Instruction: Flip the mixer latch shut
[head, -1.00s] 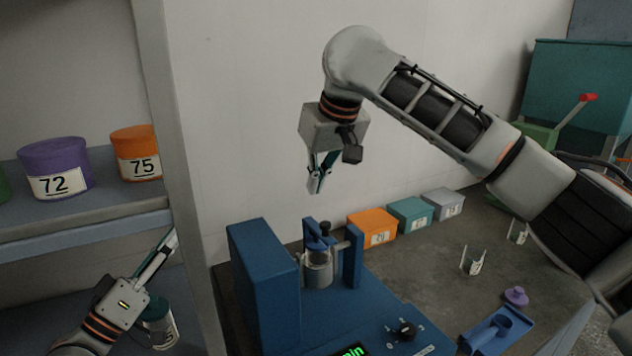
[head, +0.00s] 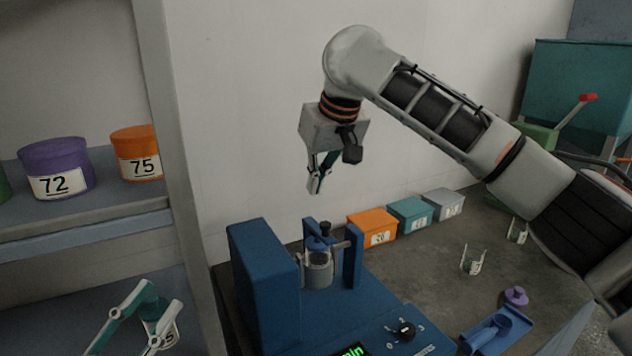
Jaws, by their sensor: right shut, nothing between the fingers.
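The blue mixer (head: 262,285) stands at the bottom centre, with a clear jar (head: 318,270) held between its uprights. My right gripper (head: 314,190) hangs above the mixer, pointing down, shut and empty, well clear of the latch. My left gripper (head: 162,296) is at the bottom left, far from the mixer, with its fingers spread.
A shelf at left holds a purple tub (head: 55,165) and an orange tub (head: 137,150). Orange (head: 371,226), teal (head: 411,213) and grey (head: 444,203) boxes line the wall behind the mixer. A blue tray (head: 497,332) lies to its right. The space above the mixer is open.

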